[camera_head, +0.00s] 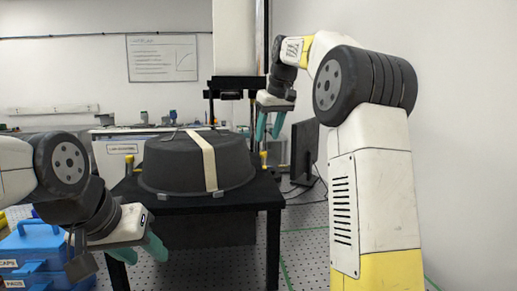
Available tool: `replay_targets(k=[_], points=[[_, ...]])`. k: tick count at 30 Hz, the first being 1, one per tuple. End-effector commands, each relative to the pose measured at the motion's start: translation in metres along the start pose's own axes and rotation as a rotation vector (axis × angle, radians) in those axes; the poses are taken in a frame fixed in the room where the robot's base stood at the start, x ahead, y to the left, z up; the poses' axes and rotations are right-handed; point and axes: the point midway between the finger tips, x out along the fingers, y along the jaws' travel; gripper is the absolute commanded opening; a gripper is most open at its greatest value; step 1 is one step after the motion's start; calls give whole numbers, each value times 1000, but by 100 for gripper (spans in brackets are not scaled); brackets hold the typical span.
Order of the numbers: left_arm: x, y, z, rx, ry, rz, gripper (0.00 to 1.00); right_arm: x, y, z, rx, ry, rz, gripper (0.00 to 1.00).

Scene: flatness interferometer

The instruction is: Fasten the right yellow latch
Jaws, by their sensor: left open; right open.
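The right yellow latch (263,159) is a small yellow piece at the right side of the dark round cover (165,165), on the black table. It is small, and I cannot tell its exact position. My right gripper (268,136) has teal fingers pointing down, open and empty. In the picture it is just above the right latch; the gap in depth is unclear. A left yellow latch (129,160) stands at the cover's other side. My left gripper (140,252) is open and empty, low at the front left, away from both latches.
The black table (240,204) carries the cover, with a beige strap (207,160) over it. A white column stands behind. A dark monitor (304,151) is at the right. Blue cases (35,245) are at the lower left. The perforated floor at front is clear.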

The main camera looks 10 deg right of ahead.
Motion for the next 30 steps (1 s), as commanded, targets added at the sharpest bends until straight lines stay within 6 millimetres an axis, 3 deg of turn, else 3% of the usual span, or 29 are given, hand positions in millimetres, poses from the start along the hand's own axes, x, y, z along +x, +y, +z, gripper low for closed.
replay_targets(k=[9,21,22,28,30], points=[[0,0,0,0,0,0,44,50,0,1,1,-2,-1,44],[0,0,0,0,0,0,44,60,0,0,1,1,1,44],[0,0,0,0,0,0,44,60,0,0,2,1,0,42],[0,0,0,0,0,0,44,60,0,0,2,1,0,3],[0,0,0,0,0,0,44,60,0,0,2,1,0,0]])
